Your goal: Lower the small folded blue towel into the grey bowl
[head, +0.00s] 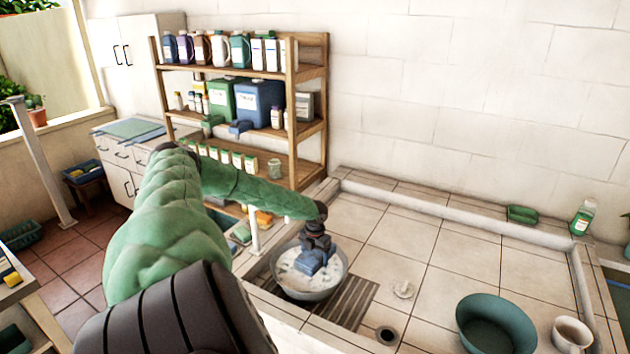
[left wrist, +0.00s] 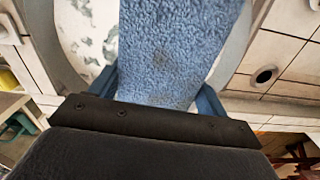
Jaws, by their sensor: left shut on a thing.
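The grey bowl (head: 337,279) stands on the tiled basin top, partly over a dark slatted grate, with white, patchy contents. My left gripper (head: 315,250) points down over the bowl and is shut on the small folded blue towel (head: 310,265). In the left wrist view the blue towel (left wrist: 175,50) hangs between the two blue fingers, with dark smudges on its cloth. The bowl's rim (left wrist: 232,50) shows on both sides of it. The towel's lower end is hidden, so I cannot tell whether it touches the contents. My right gripper is out of view.
The slatted grate (head: 352,303) and a drain hole (head: 387,336) lie right of the bowl. A teal basin (head: 495,325) and a cream pot (head: 572,335) stand at the front right. A wooden shelf (head: 308,72) with bottles stands behind.

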